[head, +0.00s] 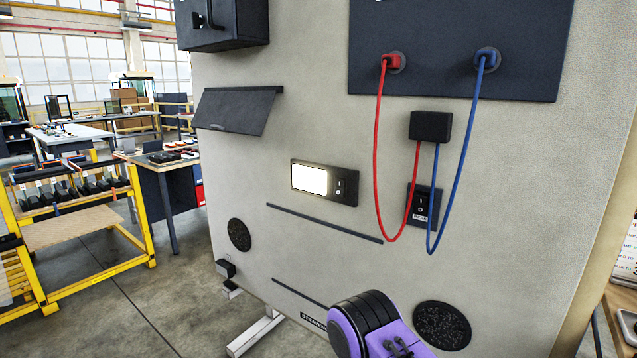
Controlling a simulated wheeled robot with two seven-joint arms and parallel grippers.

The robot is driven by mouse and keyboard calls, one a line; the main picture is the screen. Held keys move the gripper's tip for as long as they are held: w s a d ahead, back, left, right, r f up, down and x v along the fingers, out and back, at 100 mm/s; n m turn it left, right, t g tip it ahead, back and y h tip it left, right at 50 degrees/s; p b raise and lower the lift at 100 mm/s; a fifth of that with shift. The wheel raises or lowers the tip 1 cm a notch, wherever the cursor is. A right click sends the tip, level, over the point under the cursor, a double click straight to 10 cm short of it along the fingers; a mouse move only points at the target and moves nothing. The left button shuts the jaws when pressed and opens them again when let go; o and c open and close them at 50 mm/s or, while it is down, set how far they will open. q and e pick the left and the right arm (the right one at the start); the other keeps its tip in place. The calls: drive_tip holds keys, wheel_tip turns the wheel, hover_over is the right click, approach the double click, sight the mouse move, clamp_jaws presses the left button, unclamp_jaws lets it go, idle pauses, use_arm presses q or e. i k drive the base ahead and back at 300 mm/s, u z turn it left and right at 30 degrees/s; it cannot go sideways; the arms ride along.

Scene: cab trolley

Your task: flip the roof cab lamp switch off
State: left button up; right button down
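A dark lamp unit (352,198) is mounted on the pale upright panel, a little right of the middle of the head view. Its white lens (309,179) is brightly lit. A small black rocker switch (340,187) sits at the right end of this unit, with marks on it. Its exact tilt is too small to tell. A purple and black part of mine (375,325) shows at the bottom, below the lamp unit and apart from it. I see neither gripper's fingertips.
A second rocker switch (422,203) with a label is to the right, beside a red cable (377,150) and a blue cable (469,130) hanging from a dark board (440,45). A dark flap (235,110) juts out upper left. A yellow trolley (85,235) stands at left.

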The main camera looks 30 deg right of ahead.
sight(340, 190)
drive_tip(key=k, duration=0.65)
drive_tip(key=z, duration=0.55)
drive_tip(key=i, duration=1.3)
drive_tip(key=u, duration=0.55)
